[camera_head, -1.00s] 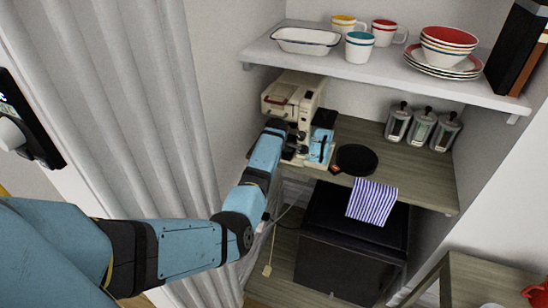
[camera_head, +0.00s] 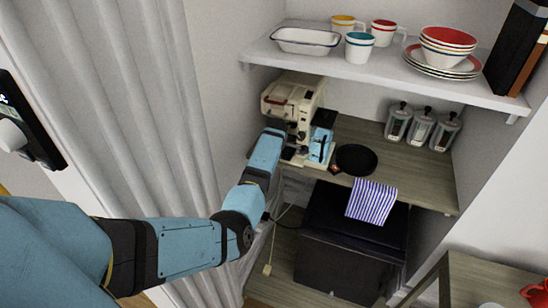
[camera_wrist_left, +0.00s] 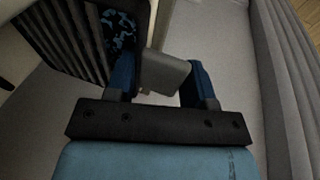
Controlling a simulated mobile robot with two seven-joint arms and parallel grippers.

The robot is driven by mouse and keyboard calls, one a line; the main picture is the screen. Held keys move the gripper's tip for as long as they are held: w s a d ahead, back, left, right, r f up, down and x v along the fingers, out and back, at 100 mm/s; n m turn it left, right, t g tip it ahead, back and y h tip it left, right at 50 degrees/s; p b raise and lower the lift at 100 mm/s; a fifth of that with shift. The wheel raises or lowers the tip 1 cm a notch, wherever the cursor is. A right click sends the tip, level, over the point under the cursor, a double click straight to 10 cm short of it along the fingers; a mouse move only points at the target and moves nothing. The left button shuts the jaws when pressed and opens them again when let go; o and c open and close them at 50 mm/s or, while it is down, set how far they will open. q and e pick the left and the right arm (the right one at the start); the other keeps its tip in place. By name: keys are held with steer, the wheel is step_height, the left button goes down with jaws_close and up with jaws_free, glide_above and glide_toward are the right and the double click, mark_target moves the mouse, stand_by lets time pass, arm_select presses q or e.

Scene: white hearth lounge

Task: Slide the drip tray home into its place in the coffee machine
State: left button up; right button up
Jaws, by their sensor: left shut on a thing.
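The cream coffee machine (camera_head: 284,92) stands at the left end of the wooden counter. My left arm reaches up to its front, and the arm hides part of it; the fingertips do not show clearly in the head view. In the left wrist view my left gripper (camera_wrist_left: 161,80) has its two blue fingers shut on a grey block, the held part of the drip tray (camera_wrist_left: 163,73). A dark slatted grille (camera_wrist_left: 62,38) lies beside it at the upper left. How far the tray sits inside the machine cannot be told. My right gripper is not in view.
A black pan (camera_head: 355,159) and several glass-fronted canisters (camera_head: 422,128) stand on the counter (camera_head: 400,170) to the right. A shelf (camera_head: 385,68) with crockery overhangs it. A striped towel (camera_head: 371,201) hangs over a black cabinet (camera_head: 340,255) below. A pale curtain (camera_head: 140,110) is at left.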

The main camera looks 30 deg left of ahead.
arm_select(q)
steer(key=shift+f, duration=0.1)
steer(key=o, duration=1.2)
steer(key=shift+c, duration=0.2)
